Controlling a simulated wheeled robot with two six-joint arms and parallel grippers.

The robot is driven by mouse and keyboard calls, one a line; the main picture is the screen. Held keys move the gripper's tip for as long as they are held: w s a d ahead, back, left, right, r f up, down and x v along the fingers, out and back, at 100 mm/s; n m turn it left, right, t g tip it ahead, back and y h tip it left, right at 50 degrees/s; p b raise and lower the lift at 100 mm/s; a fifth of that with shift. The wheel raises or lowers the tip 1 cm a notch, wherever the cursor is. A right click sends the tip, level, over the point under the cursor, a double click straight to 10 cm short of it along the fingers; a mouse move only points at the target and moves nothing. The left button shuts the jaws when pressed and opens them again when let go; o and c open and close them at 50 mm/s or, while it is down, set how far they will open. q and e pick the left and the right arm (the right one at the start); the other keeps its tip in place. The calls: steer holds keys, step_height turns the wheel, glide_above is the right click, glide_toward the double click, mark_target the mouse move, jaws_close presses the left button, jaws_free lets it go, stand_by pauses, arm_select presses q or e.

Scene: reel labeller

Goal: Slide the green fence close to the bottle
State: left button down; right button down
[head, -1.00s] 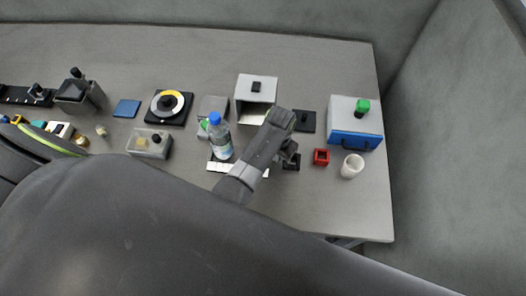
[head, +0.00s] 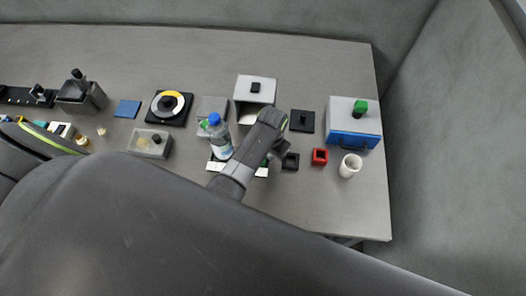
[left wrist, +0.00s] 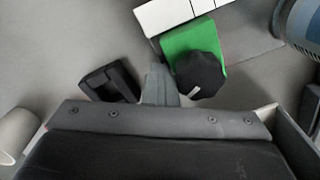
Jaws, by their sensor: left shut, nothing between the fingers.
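The clear bottle with a blue cap (head: 221,141) stands upright at the white strip on the table. In the left wrist view its blue part (left wrist: 305,24) shows at the upper right. The green fence (left wrist: 188,42), with a black knob (left wrist: 200,76), lies against the white strip, apart from the bottle. In the head view only a sliver of green (head: 265,162) shows beside my arm. My left gripper (left wrist: 160,88) is shut and empty, low beside the knob, on the side away from the bottle. Whether it touches the knob I cannot tell. My right gripper is out of view.
A small black holder (left wrist: 110,82) lies just beyond my left gripper, away from the fence. A red block (head: 319,156) and a white cup (head: 349,166) stand farther right. A white-grey box (head: 256,90) stands behind. The white strip (left wrist: 172,13) has dark divisions.

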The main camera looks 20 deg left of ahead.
arm_select(q)
steer(key=shift+s+a, duration=0.15)
steer(key=shift+a, duration=0.45)
steer(key=shift+s+a, duration=0.25)
steer(key=shift+a, duration=0.55)
steer(key=shift+s+a, duration=0.25)
steer(key=shift+a, duration=0.55)
steer(key=shift+s+a, duration=0.25)
steer(key=shift+a, duration=0.55)
steer(key=shift+d, duration=0.2)
steer(key=shift+w+d, duration=0.15)
steer(key=shift+d, duration=0.15)
steer(key=shift+w+d+r, duration=0.1)
steer(key=shift+r, duration=0.05)
steer(key=shift+d+r, duration=0.1)
steer(key=shift+r, duration=3.75)
